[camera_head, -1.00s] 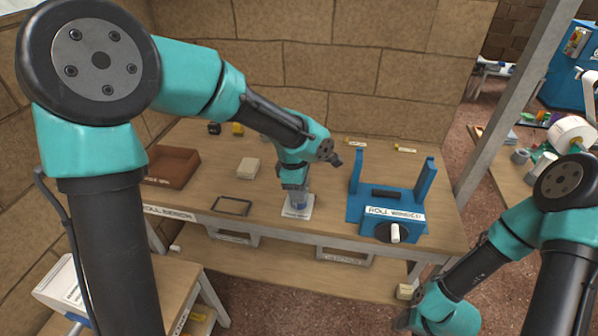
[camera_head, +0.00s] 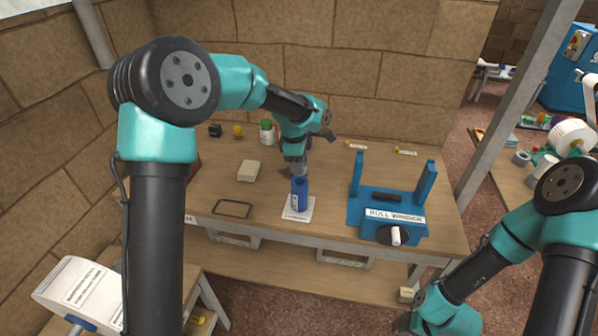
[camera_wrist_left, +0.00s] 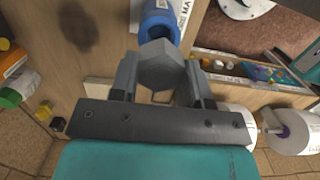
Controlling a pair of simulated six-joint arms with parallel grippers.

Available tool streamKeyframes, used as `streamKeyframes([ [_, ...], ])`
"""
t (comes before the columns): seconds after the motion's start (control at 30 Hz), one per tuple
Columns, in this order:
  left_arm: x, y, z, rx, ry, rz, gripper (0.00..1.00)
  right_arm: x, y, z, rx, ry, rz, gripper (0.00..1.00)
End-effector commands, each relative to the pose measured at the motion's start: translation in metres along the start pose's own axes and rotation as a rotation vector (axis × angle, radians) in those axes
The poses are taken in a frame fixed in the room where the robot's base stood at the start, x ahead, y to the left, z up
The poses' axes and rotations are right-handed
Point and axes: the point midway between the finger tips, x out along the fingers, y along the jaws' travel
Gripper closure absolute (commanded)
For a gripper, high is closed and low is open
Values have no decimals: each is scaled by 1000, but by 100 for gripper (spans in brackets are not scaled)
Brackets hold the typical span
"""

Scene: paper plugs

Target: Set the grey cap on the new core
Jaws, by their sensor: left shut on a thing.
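My left gripper (camera_head: 298,160) is shut on the grey cap (camera_wrist_left: 160,66), a faceted piece between its two fingers in the left wrist view. In the head view the gripper is just behind the blue core (camera_head: 300,196), with the cap small and partly hidden. The core stands upright on a white card (camera_head: 290,215) on the bench. It also shows in the left wrist view (camera_wrist_left: 161,26), beyond the cap. Cap and core overlap there; I cannot tell whether they touch. My right arm is at lower right; its gripper is out of frame.
A blue roll winder (camera_head: 388,208) stands right of the core, with two uprights. A black frame (camera_head: 233,208) and a beige block (camera_head: 249,170) lie to the left. A green-topped bottle (camera_head: 267,133) stands behind. The front bench edge is close to the card.

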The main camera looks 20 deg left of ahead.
Motion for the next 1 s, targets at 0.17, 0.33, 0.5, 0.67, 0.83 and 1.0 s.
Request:
streamKeyframes([
  [0.17,14,-1,-2,0,1,-2,79,0,0,0,0,0,0,57],
  [0.33,33,0,-4,0,1,-1,79,0,0,0,0,0,0,57],
  [0.5,35,0,-4,0,0,1,79,0,0,0,0,0,0,57],
  [0.67,35,0,-4,0,0,1,79,0,0,0,0,0,0,57],
  [0.83,39,0,-5,0,0,0,79,0,0,0,0,0,0,57],
  [1.0,43,0,-5,-1,0,-1,79,0,0,0,0,0,0,57],
])
